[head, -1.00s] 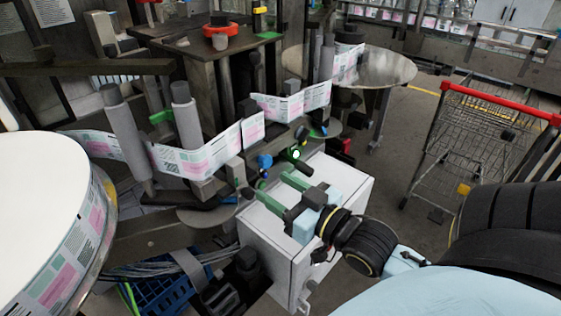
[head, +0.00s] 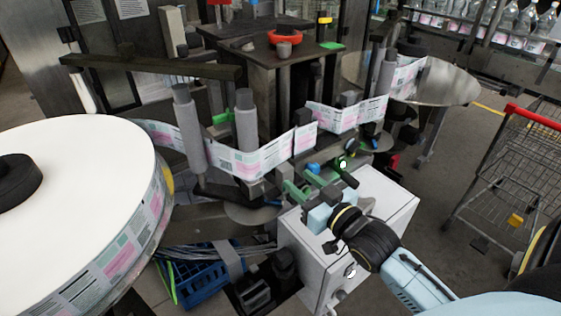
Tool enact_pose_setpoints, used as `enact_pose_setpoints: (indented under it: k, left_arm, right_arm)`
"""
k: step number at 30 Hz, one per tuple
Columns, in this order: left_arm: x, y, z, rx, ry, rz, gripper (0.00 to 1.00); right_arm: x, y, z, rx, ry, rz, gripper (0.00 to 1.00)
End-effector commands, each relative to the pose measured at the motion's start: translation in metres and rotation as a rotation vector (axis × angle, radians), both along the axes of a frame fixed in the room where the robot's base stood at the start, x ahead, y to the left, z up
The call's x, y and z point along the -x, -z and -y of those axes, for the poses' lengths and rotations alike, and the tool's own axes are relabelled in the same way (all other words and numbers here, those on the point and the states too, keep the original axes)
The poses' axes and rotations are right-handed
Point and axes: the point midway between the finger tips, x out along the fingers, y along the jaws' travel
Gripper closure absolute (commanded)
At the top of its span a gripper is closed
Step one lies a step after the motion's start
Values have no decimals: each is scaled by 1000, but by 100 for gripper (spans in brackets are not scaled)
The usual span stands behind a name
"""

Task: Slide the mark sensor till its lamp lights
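The label web (head: 262,160) runs past grey rollers across the middle of the head view. Beside its lower edge sits a small dark and green unit, which looks like the mark sensor (head: 351,148). A small round pale spot (head: 343,165), perhaps its lamp, shows just below it; I cannot tell for sure whether it is lit. A blue knob (head: 313,168) is to its left. My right gripper (head: 304,184) has green fingertips that stand apart, with nothing seen between them. It is just below the blue knob, close to the web; contact cannot be told. My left gripper is out of view.
A white cabinet (head: 390,205) stands under my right arm. A large label reel (head: 80,190) fills the left. A blue crate (head: 200,284) with cables is on the floor. A trolley (head: 515,170) stands at the right, with open floor between.

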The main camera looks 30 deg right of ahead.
Motion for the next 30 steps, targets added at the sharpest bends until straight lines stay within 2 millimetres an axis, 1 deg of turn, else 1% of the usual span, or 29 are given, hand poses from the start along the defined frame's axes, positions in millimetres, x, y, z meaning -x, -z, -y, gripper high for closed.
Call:
enact_pose_setpoints:
  k: [1,6,9,13,18,27,30]
  left_arm:
    - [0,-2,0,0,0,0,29]
    - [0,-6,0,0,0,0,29]
    - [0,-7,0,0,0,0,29]
    - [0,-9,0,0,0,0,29]
    - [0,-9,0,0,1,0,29]
    - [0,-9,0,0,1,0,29]
    - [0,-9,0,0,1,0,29]
  right_arm:
    - [-10,-2,-1,1,-1,4,60]
    - [-41,-2,-3,0,-1,2,60]
    - [-57,-2,-5,0,0,1,60]
    - [-73,-1,-6,0,0,1,60]
    - [-83,0,-7,0,-1,-1,60]
    - [-84,0,-7,0,-1,0,60]
    - [-84,0,-7,0,-1,0,73]
